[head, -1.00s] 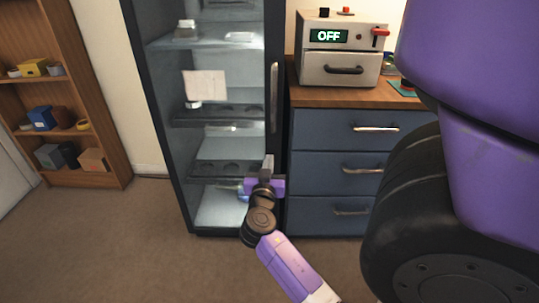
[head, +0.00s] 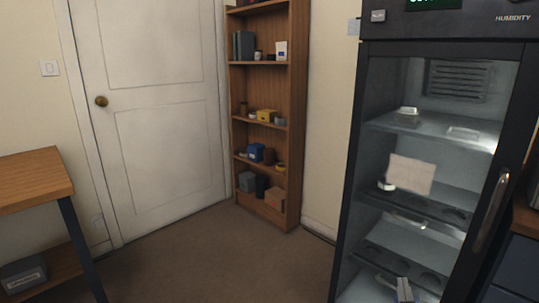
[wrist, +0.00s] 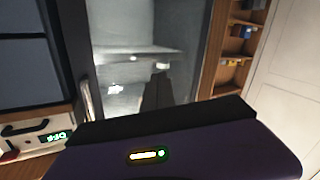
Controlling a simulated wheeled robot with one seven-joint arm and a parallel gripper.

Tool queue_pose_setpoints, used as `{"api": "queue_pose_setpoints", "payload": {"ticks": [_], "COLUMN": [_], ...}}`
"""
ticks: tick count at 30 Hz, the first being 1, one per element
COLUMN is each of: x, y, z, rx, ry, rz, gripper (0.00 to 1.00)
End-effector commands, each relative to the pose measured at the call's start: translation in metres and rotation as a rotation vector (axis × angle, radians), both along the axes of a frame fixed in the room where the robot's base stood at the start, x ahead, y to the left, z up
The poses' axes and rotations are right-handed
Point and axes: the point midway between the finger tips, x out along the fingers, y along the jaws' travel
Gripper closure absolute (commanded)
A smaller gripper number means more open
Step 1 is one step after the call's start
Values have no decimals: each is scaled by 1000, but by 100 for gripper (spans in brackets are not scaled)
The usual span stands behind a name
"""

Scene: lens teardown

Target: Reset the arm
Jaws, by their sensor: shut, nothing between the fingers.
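My gripper (head: 404,289) shows only as a grey tip at the bottom of the head view, in front of the lower part of the glass-fronted humidity cabinet (head: 346,185). Its fingers are together with nothing between them. In the wrist view, my gripper (wrist: 160,82) is a dark shape above the purple wrist housing, and the picture is upside down. The cabinet (wrist: 108,82) fills the middle of that view. The rest of my arm is out of the head view.
A wooden bookshelf (head: 297,100) with small boxes stands left of the cabinet. A white door (head: 160,90) and a wooden table (head: 30,178) are further left. The carpet (head: 210,265) between them is clear. A device reading OFF (wrist: 55,135) shows in the wrist view.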

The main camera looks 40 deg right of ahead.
Motion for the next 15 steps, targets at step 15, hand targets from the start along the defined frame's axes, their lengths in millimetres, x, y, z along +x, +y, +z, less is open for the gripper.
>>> {"api": "queue_pose_setpoints", "payload": {"ticks": [15], "x": [-15], "y": [286], "z": [3], "rx": [62], "ry": [-8], "rz": [811], "gripper": [100]}}
